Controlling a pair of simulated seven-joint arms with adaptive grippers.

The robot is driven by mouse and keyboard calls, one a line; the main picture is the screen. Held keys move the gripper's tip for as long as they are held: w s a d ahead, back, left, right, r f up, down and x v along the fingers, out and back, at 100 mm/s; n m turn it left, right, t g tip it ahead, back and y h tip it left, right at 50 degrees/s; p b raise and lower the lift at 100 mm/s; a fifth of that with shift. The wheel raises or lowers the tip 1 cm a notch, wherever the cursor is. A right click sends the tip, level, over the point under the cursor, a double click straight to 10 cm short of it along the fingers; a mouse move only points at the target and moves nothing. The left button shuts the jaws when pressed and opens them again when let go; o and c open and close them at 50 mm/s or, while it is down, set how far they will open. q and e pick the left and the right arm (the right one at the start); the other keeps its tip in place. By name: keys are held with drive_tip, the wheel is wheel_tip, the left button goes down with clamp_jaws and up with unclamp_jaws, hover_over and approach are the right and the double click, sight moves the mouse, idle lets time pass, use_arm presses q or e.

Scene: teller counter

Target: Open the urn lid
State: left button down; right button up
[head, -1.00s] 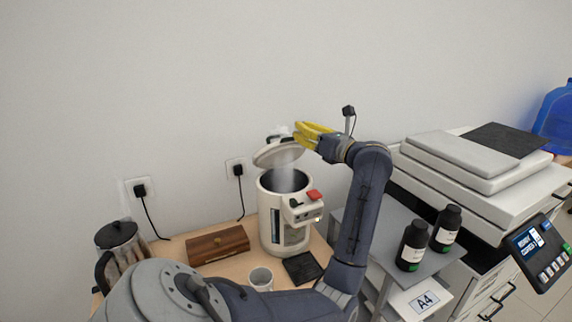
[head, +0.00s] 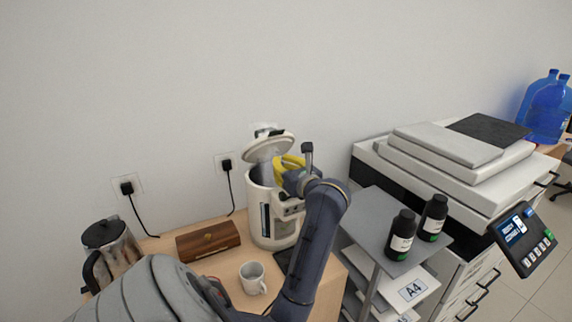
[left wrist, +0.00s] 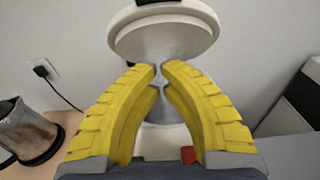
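The white urn (head: 262,215) stands on the wooden counter against the wall. Its round lid (head: 268,147) is raised and tilted back at the rear, with the mouth uncovered and steam rising. In the left wrist view the underside of the lid (left wrist: 165,40) faces me beyond the fingertips. My left gripper (head: 280,163) is over the urn's mouth, in front of the lid, with yellow fingers. In the left wrist view its fingertips (left wrist: 159,70) nearly meet, with a thin gap and nothing between them. My right gripper is out of view.
A grey stand with two black bottles (head: 402,235) and a large printer (head: 450,180) are at the right. Wall plugs are behind.

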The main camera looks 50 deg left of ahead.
sight(270, 152)
use_arm(q)
drive_tip(key=shift+w+a+f, duration=0.1)
drive_tip(key=shift+w+a, duration=0.15)
drive_tip(key=shift+a, duration=1.1)
drive_tip(key=shift+w+a+f, duration=0.1)
drive_tip(key=shift+w+a, duration=0.1)
drive_tip(key=shift+a, duration=1.15)
drive_tip(key=shift+w+r, duration=0.15)
drive_tip(key=shift+r, duration=0.05)
